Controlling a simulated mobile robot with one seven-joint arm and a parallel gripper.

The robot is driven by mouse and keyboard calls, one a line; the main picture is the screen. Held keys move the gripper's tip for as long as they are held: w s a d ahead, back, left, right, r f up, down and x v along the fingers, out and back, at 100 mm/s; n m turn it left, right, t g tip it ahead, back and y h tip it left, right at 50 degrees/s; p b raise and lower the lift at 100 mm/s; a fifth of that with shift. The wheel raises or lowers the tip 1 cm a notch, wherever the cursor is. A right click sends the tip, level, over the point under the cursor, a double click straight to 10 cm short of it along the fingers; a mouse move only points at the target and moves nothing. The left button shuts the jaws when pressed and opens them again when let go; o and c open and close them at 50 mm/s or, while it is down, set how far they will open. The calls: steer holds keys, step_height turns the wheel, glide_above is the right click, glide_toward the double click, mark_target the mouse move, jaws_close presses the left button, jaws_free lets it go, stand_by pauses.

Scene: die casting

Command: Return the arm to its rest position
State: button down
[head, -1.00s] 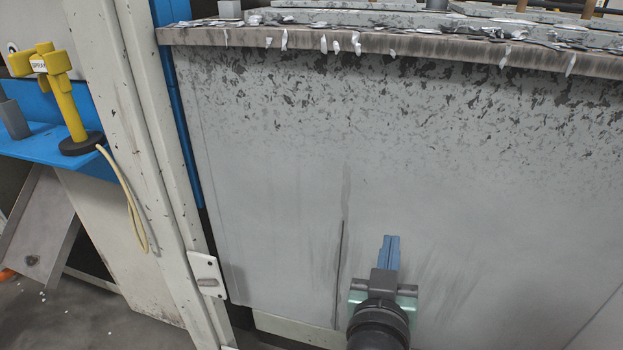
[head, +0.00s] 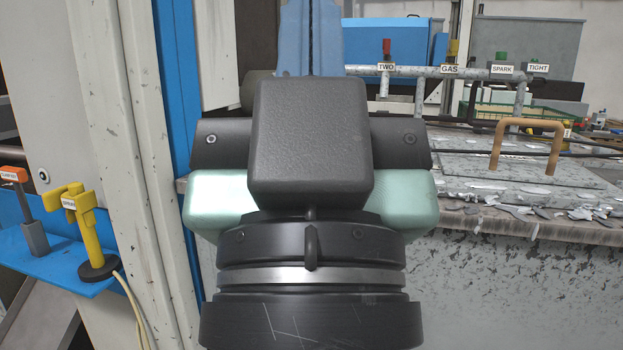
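My gripper (head: 309,38) fills the middle of the head view, raised close to the camera. Its black and pale green body is seen from behind, and its blue fingers point up and away at the top edge. The fingers appear close together, but their tips are cut off by the frame. I cannot tell whether they are fully shut or hold anything. No contact between the gripper and the surroundings can be made out.
A white post (head: 120,130) stands left of the gripper. A blue shelf (head: 70,278) holds a yellow sprayer (head: 88,232) and a grey-handled tool (head: 32,225). At right, a worktop (head: 570,229) carries metal flakes and a plate with a copper-coloured handle (head: 527,124). Labelled valves (head: 502,60) stand behind.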

step_height(320, 180, up, 15)
steer(key=p, duration=1.2)
steer(key=shift+f, duration=0.2)
